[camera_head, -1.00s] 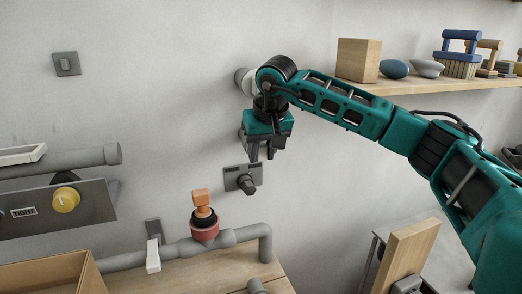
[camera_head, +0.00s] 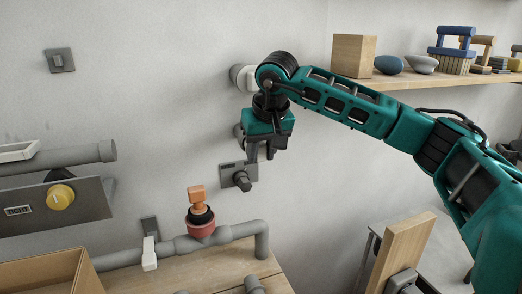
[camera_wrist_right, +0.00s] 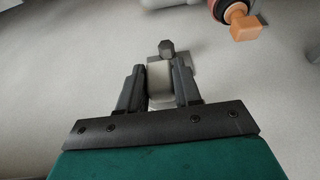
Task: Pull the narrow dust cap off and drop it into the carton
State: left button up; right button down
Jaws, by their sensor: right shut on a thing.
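My right gripper (camera_head: 262,152) hangs in front of the wall, pointing down in the head view. In the right wrist view its fingers (camera_wrist_right: 160,90) are shut on a pale grey rounded piece, which I take to be the narrow dust cap (camera_wrist_right: 160,82). The head view hides the cap behind the fingers. The open brown carton (camera_head: 45,272) stands at the lower left. My left gripper is out of view.
A pale round fitting (camera_head: 242,78) is on the wall behind my arm. A dark knob plate (camera_head: 238,176) sits below the gripper. A pipe with an orange-topped valve (camera_head: 200,212) runs along the bench. A panel with a yellow knob (camera_head: 60,197) is at left.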

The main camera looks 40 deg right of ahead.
jog(key=shift+s, duration=0.1)
jog(key=shift+s+a, duration=0.2)
jog(key=shift+s, duration=0.6)
jog(key=shift+s+a, duration=0.2)
jog(key=shift+s, duration=0.6)
jog(key=shift+a, duration=0.1)
dwell(0.6)
